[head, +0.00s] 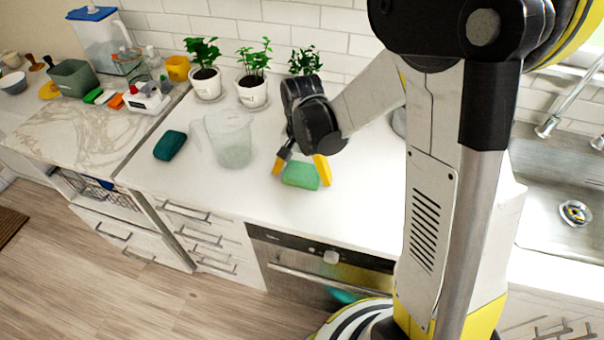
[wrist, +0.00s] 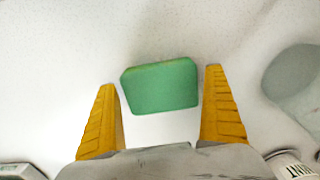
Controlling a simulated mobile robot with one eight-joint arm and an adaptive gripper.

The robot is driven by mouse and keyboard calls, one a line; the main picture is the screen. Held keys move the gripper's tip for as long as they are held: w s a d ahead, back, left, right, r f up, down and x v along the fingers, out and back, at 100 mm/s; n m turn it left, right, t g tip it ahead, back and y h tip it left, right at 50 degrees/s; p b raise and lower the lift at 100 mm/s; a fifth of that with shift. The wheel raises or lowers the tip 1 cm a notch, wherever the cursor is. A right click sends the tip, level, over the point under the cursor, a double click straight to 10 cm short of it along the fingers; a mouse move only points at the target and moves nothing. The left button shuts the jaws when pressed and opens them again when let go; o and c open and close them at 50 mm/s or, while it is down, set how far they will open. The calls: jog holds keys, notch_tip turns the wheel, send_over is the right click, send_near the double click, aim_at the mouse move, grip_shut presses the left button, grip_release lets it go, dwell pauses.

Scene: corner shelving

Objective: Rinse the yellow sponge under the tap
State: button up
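A sponge (head: 300,177) with a green top lies on the white counter, above the oven; a thin yellowish edge shows in the wrist view (wrist: 160,87). My gripper (head: 302,172) is open over it, with one yellow finger on each side. The wrist view shows gaps between both fingers (wrist: 160,76) and the sponge. The tap (head: 562,112) is at the right edge of the head view, above the metal sink (head: 540,190). My arm hides part of the counter between sponge and sink.
A clear pitcher (head: 232,140) stands left of the sponge, with a dark teal block (head: 170,145) further left. Several potted plants (head: 252,92) line the wall behind. A marble-look counter (head: 85,125) at left holds many small items. Counter in front of the sponge is clear.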

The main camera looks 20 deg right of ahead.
aim_at(302, 173)
notch_tip(302, 173, up, 12)
jog(key=p, duration=0.4)
jog(key=s+r+n+t, duration=0.7)
jog(key=s+r, duration=0.2)
jog(key=s, duration=0.3)
jog(key=shift+s+d+r, duration=0.2)
jog(key=shift+s+d, duration=0.15)
jog(key=c, duration=1.4)
jog(key=shift+c, duration=0.2)
